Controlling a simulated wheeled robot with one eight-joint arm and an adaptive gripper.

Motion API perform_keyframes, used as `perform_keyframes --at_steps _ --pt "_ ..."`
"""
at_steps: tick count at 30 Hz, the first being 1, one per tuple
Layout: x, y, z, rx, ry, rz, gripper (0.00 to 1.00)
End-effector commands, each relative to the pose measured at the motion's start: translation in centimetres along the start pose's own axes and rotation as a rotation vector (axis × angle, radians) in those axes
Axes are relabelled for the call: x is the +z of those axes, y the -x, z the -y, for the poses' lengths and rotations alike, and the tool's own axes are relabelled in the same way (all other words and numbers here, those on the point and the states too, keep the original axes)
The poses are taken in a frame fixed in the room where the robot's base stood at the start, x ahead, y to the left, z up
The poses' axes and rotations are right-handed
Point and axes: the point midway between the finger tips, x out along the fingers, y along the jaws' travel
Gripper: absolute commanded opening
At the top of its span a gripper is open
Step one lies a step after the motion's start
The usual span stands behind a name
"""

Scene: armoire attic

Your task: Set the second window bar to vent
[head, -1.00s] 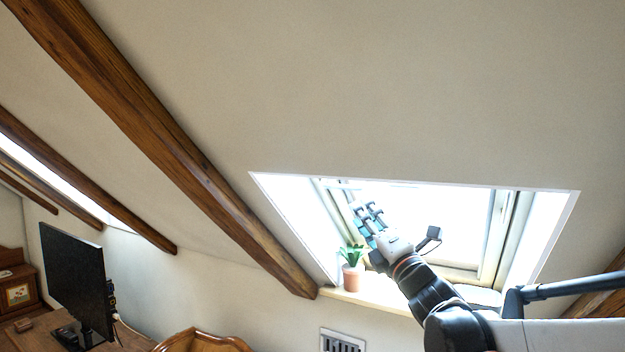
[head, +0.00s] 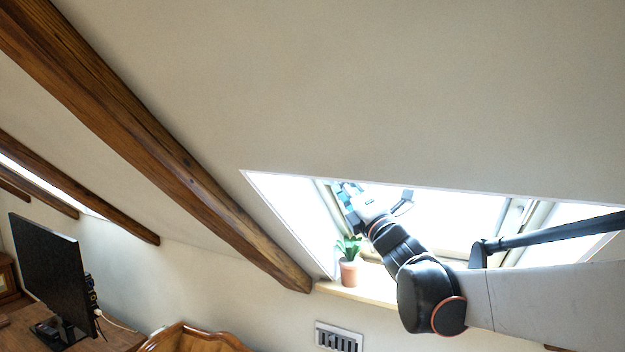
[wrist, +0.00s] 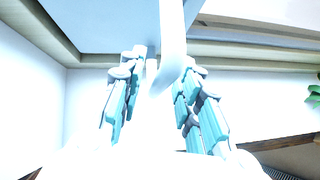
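The skylight window (head: 440,214) is set in the sloped wall, very bright inside its pale frame. My gripper (head: 345,192) is at the upper left part of this frame. In the wrist view my gripper (wrist: 160,88) has its two teal-and-grey fingers spread apart. A white bar-like piece (wrist: 172,35) runs down from the top edge between the fingers, with a gap visible on each side near the tips. I cannot tell whether it touches either finger lower down, where glare hides it. I cannot make out the window bar in the head view.
A potted plant (head: 349,270) stands on the sill below my arm. A wooden beam (head: 190,180) slopes down left of the window. A vent grille (head: 339,341) is on the wall below. A monitor (head: 50,280) stands on a desk at lower left.

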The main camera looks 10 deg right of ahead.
Motion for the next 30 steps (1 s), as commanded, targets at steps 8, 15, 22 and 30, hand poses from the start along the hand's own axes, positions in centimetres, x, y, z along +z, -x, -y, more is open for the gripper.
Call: perform_keyframes --at_steps 8,15,22,30 --pt "0.0 0.0 0.0 0.0 0.0 0.0 0.09" --pt "0.0 0.0 0.0 -0.002 -0.001 0.0 0.0" --pt "-0.9 0.9 -1.0 -0.082 -0.081 -0.002 0.0" --pt "-2.3 2.3 -2.2 -0.165 -0.167 -0.001 0.0"
